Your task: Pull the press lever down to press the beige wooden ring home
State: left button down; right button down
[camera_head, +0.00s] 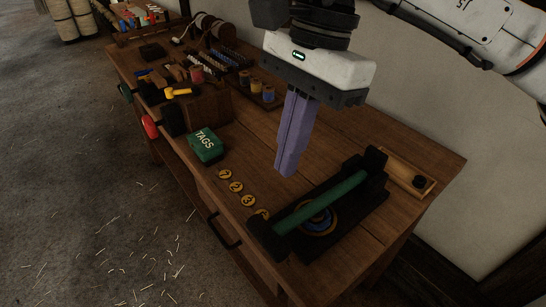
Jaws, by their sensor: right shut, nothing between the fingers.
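The press is a black base (355,214) with a raised block at each end, on the near right part of the bench. A green bar (322,202) spans the two blocks and looks like the press lever. Beneath the bar lie round blue and tan bands (318,222), partly hidden by it; I cannot tell for sure which is the beige wooden ring. My right gripper (285,173) points down with its long purple fingers shut and empty. Its tips appear above the bench, behind and left of the bar, apart from it. My left gripper is not in view.
A green TAGS box (206,145) and yellow numbered discs (236,187) lie left of the press. A beige wooden tray (406,170) with a dark knob sits behind it. Spools (256,86), tools and a wooden box crowd the far bench. A wall stands at right.

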aim_at(268, 233)
jog(key=p+x, duration=0.2)
jog(key=x, duration=0.9)
jog(key=shift+s+a+f, duration=0.1)
jog(key=shift+s+f, duration=0.1)
jog(key=shift+f, duration=0.2)
jog(key=b+x, duration=0.3)
jog(key=b, duration=0.1)
jog(key=shift+s, duration=0.15)
jog(key=shift+r, duration=0.1)
jog(key=v, duration=0.1)
jog(key=p+v, duration=0.2)
jog(key=v, duration=0.1)
jog(key=shift+a+r, duration=0.15)
jog(key=shift+a, duration=0.05)
jog(key=b+v, duration=0.1)
jog(key=v, duration=0.9)
jog(key=shift+a+r, duration=0.2)
jog(key=shift+r, duration=0.05)
